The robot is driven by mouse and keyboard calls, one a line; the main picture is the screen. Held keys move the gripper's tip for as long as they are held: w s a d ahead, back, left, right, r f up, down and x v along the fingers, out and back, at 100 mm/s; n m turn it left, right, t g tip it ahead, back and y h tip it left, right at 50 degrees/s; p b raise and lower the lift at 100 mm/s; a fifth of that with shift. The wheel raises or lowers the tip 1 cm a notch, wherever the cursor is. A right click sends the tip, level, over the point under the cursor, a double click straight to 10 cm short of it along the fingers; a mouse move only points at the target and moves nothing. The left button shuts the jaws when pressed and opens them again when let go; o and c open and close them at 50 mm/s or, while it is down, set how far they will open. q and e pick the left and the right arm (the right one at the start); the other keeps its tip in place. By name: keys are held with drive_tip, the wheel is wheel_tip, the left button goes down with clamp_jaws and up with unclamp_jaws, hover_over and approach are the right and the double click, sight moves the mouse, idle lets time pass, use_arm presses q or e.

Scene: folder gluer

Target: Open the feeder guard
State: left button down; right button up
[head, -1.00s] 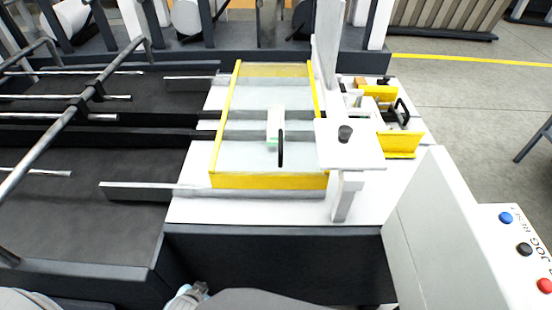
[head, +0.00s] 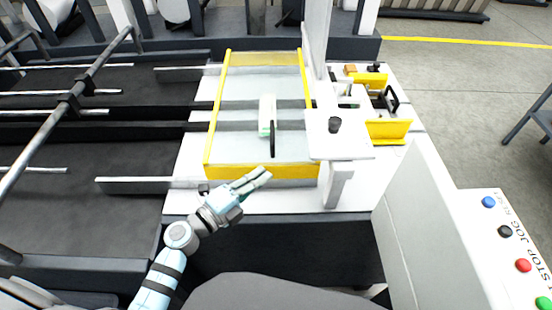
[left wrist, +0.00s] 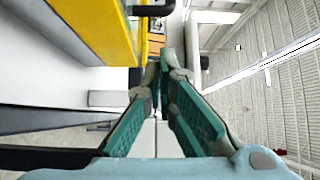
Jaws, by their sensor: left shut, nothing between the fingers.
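The feeder guard (head: 228,171) is a clear panel in a yellow frame, lying flat over the white feeder deck in the head view. A black handle (head: 272,140) stands on it near the front edge, beside a pale block seen at the panel. My left gripper (head: 268,176) is just in front of the guard's front yellow bar, shut and empty, apart from the handle. In the left wrist view the closed green fingers (left wrist: 160,70) point forward, with the yellow frame (left wrist: 100,30) close on the left. My right gripper is not in view.
A white post and plate with a black knob (head: 335,125) stand right of the guard. Yellow parts (head: 388,130) sit beyond. A control panel with coloured buttons (head: 523,265) is at the right. Dark belts and metal rods (head: 70,105) lie left.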

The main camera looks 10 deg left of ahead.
use_arm(q)
drive_tip(key=w+d+m+h, duration=0.1)
drive_tip(key=w+d, duration=0.6)
drive_tip(key=w, duration=0.1)
drive_tip(key=shift+g, duration=0.4)
drive_tip(key=a, duration=0.4)
drive_tip(key=shift+s+a+f+b, duration=0.2)
drive_tip(key=shift+s+f+b, duration=0.05)
drive_tip(key=shift+f+b, duration=0.15)
